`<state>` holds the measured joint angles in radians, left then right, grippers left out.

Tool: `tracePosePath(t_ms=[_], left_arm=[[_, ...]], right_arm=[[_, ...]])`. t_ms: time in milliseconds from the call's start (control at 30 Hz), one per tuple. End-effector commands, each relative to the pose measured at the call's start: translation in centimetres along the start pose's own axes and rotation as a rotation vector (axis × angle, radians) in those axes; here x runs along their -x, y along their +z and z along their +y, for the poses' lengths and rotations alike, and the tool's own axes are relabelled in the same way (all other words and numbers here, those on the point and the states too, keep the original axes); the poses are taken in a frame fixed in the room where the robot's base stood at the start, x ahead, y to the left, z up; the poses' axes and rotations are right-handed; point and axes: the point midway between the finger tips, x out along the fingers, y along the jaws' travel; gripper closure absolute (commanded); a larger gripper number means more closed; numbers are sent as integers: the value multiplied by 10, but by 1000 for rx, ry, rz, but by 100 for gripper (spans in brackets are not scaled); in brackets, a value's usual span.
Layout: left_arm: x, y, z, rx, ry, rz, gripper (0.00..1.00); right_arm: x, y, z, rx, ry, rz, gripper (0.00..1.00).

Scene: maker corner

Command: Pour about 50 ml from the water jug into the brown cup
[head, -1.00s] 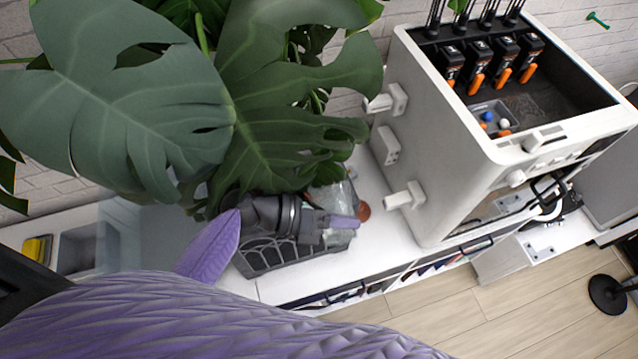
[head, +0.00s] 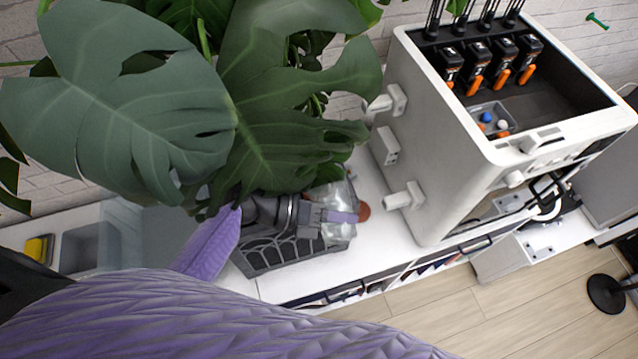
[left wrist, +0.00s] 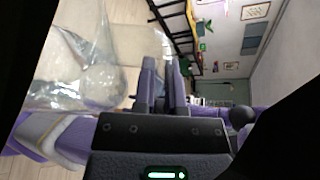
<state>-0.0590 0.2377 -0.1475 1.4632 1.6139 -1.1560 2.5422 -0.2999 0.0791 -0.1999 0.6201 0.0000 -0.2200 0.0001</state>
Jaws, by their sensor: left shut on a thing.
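The clear water jug (head: 342,232) is in the head view, partly behind leaves and my gripper. My left gripper (head: 340,216) is shut on the jug; the exact grip point is hard to see. In the left wrist view the see-through jug (left wrist: 85,75) fills the left side, beside the nearly closed fingers (left wrist: 160,88). The brown cup (head: 363,211) shows only as a small reddish-brown edge just right of the jug; the rest is hidden. I cannot tell the water level or whether water is flowing. My right gripper is not in view.
Large plant leaves (head: 130,115) hang over the work area. A dark openwork basket (head: 275,256) stands below my left gripper. A big white machine (head: 430,150) with knobs stands to the right. Bare white worktop (head: 390,236) lies between cup and machine.

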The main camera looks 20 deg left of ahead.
Motion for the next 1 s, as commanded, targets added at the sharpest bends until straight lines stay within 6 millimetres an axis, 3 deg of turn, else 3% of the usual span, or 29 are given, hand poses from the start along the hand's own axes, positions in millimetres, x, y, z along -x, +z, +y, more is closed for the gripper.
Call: tracePosePath(t_ms=[1000], left_arm=[[5, 11, 0, 56, -25, 3, 100]], right_arm=[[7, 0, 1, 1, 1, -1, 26]])
